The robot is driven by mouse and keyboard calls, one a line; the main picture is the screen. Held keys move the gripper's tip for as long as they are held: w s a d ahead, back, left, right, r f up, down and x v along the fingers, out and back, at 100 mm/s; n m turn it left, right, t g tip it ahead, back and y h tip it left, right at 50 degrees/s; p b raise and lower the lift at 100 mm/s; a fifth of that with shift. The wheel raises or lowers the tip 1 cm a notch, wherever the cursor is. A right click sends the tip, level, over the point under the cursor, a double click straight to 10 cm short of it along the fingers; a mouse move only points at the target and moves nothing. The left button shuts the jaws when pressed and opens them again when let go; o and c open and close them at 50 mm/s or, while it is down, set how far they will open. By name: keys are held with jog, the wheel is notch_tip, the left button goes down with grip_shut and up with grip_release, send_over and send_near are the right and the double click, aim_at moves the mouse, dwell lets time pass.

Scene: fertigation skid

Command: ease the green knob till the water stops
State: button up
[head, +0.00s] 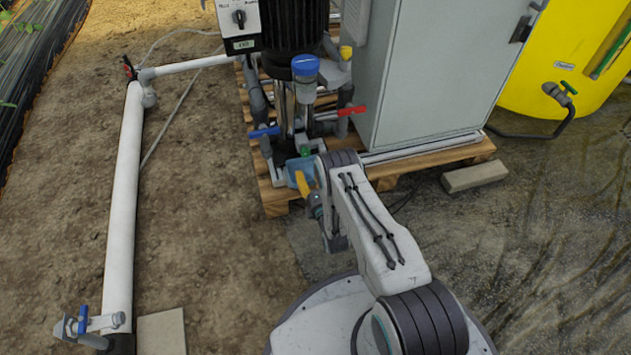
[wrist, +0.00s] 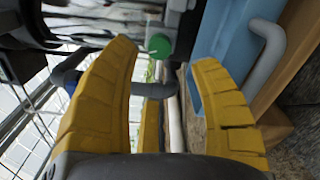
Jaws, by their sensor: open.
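The green knob (wrist: 158,45) is round and sits on a dark fitting at the top of the wrist view, between and a little beyond my fingertips. In the head view a small green spot (head: 305,151), apparently the same knob, shows just above my gripper (head: 302,183). My gripper also shows in the wrist view (wrist: 166,56), with its yellow fingers apart and nothing held. Neither finger clearly touches the knob. A light blue container (wrist: 222,38) stands close to the right finger. I cannot make out a water stream clearly.
A blue lever (head: 264,132) and a red lever (head: 352,110) flank the pump pipework. A blue-capped housing (head: 305,68) rises behind. The grey cabinet (head: 418,70) stands to the right on the wooden pallet (head: 440,158). A grey bent pipe (wrist: 268,48) borders the blue container. Bare soil lies left.

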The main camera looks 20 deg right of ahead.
jog(key=shift+s, duration=1.8)
